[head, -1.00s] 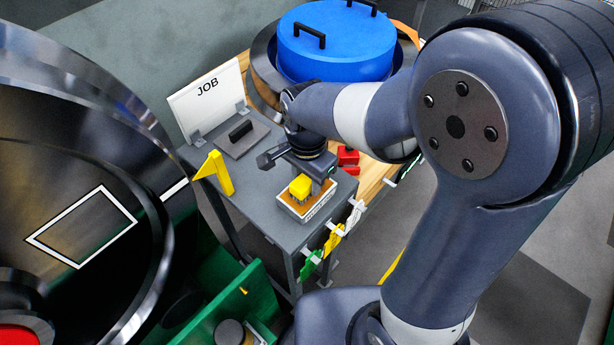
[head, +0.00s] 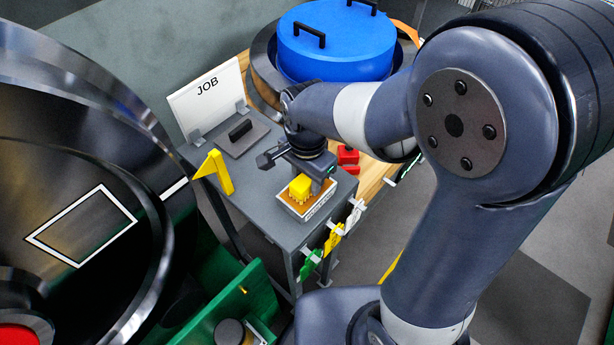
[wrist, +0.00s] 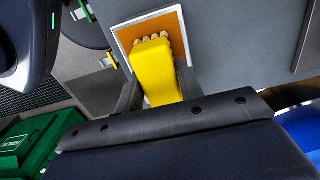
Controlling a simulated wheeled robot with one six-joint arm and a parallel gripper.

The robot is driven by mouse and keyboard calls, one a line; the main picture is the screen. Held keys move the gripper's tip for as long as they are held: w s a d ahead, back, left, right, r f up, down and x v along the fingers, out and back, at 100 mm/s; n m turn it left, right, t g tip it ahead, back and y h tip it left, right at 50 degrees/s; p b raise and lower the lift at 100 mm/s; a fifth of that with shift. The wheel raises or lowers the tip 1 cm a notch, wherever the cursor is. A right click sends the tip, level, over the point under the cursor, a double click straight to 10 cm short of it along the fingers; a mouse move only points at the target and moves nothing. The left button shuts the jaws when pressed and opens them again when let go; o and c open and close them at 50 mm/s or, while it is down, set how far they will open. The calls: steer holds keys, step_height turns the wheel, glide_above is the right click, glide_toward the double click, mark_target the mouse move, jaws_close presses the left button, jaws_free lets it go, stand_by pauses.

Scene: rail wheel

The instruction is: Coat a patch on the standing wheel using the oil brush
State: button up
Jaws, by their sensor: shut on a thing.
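The oil brush (head: 300,187) has a yellow body and pale bristles. Its bristles are down at the orange-brown surface of a white-rimmed tray (head: 311,214) on the grey table. The brush also shows in the wrist view (wrist: 157,72), over the tray (wrist: 178,15). My gripper (wrist: 158,88) is shut on the brush, with a grey finger on each side of it. In the head view my wrist hides part of the grip. The standing wheel (head: 55,160) is large, dark and shiny at the left. A white outline marks the patch (head: 82,225) on its face.
On the grey table (head: 262,215) are a yellow flag (head: 218,172), a JOB sign (head: 207,95) and a black-handled plate (head: 240,138). Red blocks (head: 347,156) and a blue lidded drum (head: 335,45) stand behind. Green structure (head: 230,305) lies below the wheel. Coloured tags hang from the table's edge.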

step_height(320, 180, up, 7)
steer(key=p, duration=0.6)
stand_by(0.3)
stand_by(0.7)
